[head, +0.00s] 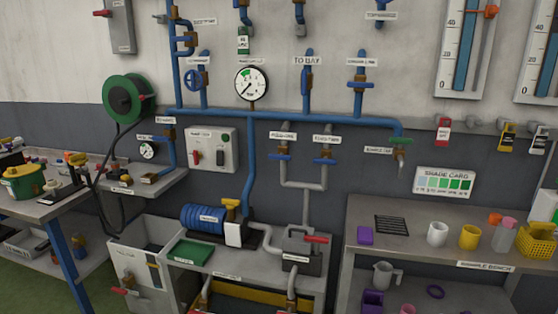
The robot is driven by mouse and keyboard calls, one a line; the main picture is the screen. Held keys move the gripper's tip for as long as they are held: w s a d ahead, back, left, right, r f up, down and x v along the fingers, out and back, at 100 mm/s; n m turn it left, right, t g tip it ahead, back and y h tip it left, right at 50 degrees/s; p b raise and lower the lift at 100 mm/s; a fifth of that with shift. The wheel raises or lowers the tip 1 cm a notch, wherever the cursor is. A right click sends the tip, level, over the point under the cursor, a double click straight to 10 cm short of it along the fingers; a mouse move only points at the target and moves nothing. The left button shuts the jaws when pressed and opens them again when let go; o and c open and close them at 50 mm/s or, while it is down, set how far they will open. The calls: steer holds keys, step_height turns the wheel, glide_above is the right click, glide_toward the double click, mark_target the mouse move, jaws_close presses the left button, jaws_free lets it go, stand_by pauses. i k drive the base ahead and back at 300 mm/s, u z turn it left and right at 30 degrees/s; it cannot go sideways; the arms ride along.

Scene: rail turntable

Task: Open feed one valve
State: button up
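Two small valves with blue lever handles sit side by side on grey pipes below the long blue wall pipe. The left one (280,157) is under a small label (283,136) that seems to read feed one, though the print is blurred. Its blue handle lies crosswise to the upright pipe. The right valve (323,161) is under a similar label (325,139), and its handle also lies crosswise. Both pipes join in a U below. My gripper is not in view.
A pump bench with a blue motor (204,219) and a grey box with a red lever (315,239) stands below the valves. A sample bench (411,245) with cups is at right. A switch box (212,149) and a gauge (251,84) are nearby. Hose reel (130,99) at left.

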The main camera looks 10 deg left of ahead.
mark_target(281, 156)
steer(key=u, duration=0.25)
steer(key=i, duration=1.3)
steer(key=u, duration=1.5)
steer(key=i, duration=0.9)
steer(key=u, duration=0.95)
